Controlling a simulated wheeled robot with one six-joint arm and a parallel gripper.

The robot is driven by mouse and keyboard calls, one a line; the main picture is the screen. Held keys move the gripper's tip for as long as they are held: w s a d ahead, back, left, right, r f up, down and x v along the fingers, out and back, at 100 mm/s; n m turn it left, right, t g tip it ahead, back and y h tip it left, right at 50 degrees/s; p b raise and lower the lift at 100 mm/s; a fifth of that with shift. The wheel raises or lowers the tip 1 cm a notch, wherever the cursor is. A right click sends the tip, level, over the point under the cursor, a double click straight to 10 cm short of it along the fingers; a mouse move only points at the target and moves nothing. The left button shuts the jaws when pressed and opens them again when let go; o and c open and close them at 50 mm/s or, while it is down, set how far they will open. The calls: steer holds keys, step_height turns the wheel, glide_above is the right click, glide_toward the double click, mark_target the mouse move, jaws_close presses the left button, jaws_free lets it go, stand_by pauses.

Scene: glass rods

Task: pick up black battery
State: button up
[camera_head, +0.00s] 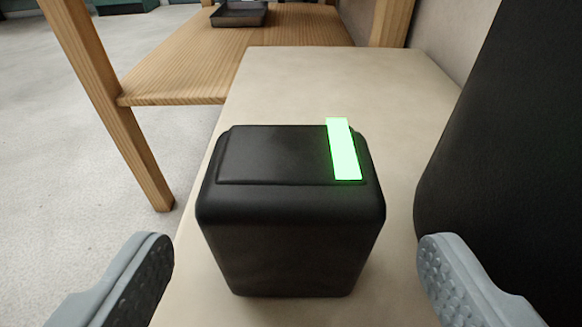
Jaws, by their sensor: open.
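The black battery (285,230) is a box with rounded edges and a bright green glowing strip (344,150) on the right of its top. It stands upright on a beige surface (390,90). My gripper (297,265) is open, with one grey finger at the lower left and one at the lower right of the picture. The battery shows between the two fingers, with a visible gap on each side. Neither finger touches it in this view.
A large black object (510,150) stands close on the right, behind the right finger. A wooden table (290,30) with a dark tray (239,14) on it is at the back. Its leg (110,110) stands at the left. Grey floor is open at the left.

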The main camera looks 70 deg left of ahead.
mark_target(292, 189)
steer(key=shift+x, duration=3.3)
steer(key=c, duration=1.3)
